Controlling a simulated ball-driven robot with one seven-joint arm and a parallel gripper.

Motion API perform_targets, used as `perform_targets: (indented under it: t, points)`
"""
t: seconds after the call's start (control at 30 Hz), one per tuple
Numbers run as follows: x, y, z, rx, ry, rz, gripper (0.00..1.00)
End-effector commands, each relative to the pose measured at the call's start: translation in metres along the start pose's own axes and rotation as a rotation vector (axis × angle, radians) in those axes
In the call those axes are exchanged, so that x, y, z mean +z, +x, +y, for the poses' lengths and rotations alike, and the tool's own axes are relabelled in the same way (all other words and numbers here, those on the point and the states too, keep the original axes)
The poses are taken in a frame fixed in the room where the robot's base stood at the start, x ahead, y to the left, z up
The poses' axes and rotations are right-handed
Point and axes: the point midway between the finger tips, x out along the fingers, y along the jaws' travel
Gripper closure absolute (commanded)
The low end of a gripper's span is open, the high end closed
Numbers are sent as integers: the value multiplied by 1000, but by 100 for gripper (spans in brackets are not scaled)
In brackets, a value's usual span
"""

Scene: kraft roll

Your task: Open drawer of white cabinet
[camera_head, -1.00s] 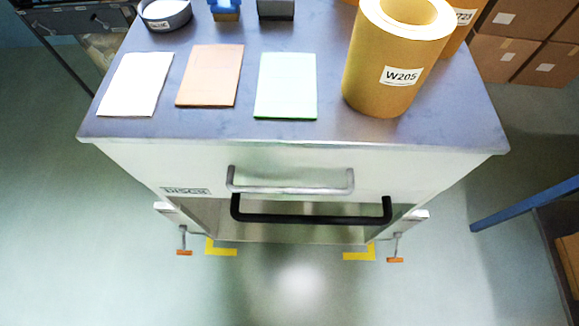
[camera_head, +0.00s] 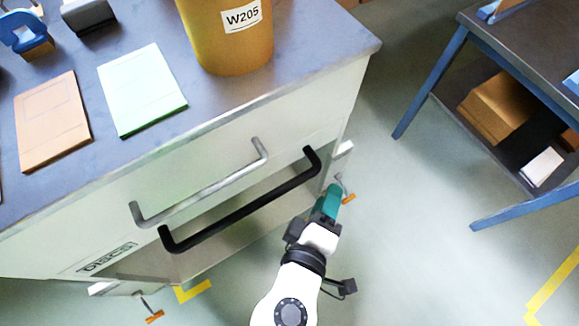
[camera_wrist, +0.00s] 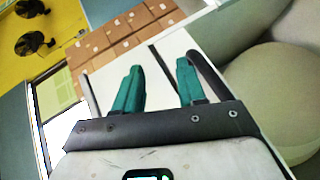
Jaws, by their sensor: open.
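The white cabinet (camera_head: 75,235) stands at left in the head view, with its front facing lower right. A silver bar handle (camera_head: 200,190) runs across its drawer front. A black bar handle (camera_head: 240,213) lies just below and in front of it. The drawer appears shut. My gripper (camera_head: 332,198), with teal fingers, is beside the right end of the black handle, apart from both handles as far as I can see. In the wrist view my gripper (camera_wrist: 158,82) is open, its two fingers spread with nothing between them. The cabinet's pale front shows behind them.
A blue-legged table (camera_head: 412,100) with boxes stands at right. The floor between is clear.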

Motion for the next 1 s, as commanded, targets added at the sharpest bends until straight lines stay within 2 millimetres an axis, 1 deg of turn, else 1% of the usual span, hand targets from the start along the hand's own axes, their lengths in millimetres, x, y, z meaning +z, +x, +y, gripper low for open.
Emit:
perform_targets:
  t: [0.03, 0.07, 0.1, 0.17, 0.2, 0.3, 0.4, 0.43, 0.53, 0.63, 0.77, 1.0]
  points:
    - [-26, -20, -8, 52, -41, 97, 60]
    - [-39, -33, -10, 85, -62, 150, 60]
    - [-56, -51, -12, 130, -88, 220, 60]
    - [-77, -79, -17, 193, -121, 319, 60]
    - [-89, -98, -20, 229, -140, 380, 60]
    - [-110, -138, -27, 308, -174, 504, 60]
    - [-121, -166, -31, 358, -191, 584, 60]
    - [-122, -171, -32, 369, -194, 599, 60]
    - [-127, -179, -32, 387, -200, 624, 60]
    - [-132, -175, -29, 390, -200, 627, 60]
    - [-143, -160, -22, 388, -199, 624, 60]
    - [-170, -127, -9, 388, -198, 622, 60]
